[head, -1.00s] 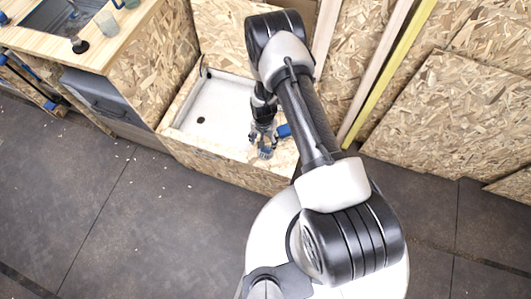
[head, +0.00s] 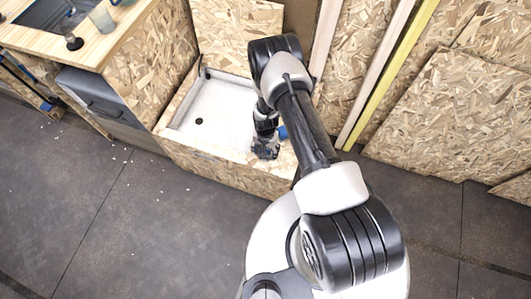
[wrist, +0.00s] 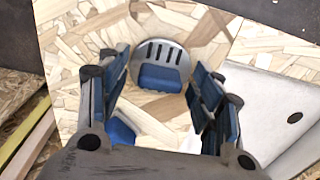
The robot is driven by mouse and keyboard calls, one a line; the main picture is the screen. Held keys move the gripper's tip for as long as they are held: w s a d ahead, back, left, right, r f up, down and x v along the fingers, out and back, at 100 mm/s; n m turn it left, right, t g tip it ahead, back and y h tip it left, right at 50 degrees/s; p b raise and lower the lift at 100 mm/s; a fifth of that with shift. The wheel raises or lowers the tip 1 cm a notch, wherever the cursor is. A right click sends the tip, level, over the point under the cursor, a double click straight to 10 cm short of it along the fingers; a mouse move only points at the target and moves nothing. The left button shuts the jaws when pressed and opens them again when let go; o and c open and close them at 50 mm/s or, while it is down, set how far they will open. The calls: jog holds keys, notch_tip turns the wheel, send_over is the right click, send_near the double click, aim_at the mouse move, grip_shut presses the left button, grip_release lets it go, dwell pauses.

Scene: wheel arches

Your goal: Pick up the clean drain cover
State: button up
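The drain cover (wrist: 160,52) is a round grey metal disc with several dark slots. In the wrist view it lies on the wood-chip board ledge, ahead of my gripper (wrist: 157,78) and between its two fingers. A blue patch shows over its lower half; I cannot tell whether this is a reflection or a separate thing. My gripper is open, with blue pads on both fingers, and no contact with the cover shows. In the head view my gripper (head: 265,150) is low over the front ledge, and the cover cannot be made out there.
A white shower tray (head: 222,108) with a dark drain hole (head: 199,121) lies left of my gripper. A blue object (head: 283,132) is close behind the gripper; it also shows in the wrist view (wrist: 121,131). Boards stand at the right. Dark floor lies in front.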

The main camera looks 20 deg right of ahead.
jog(key=c, duration=1.1)
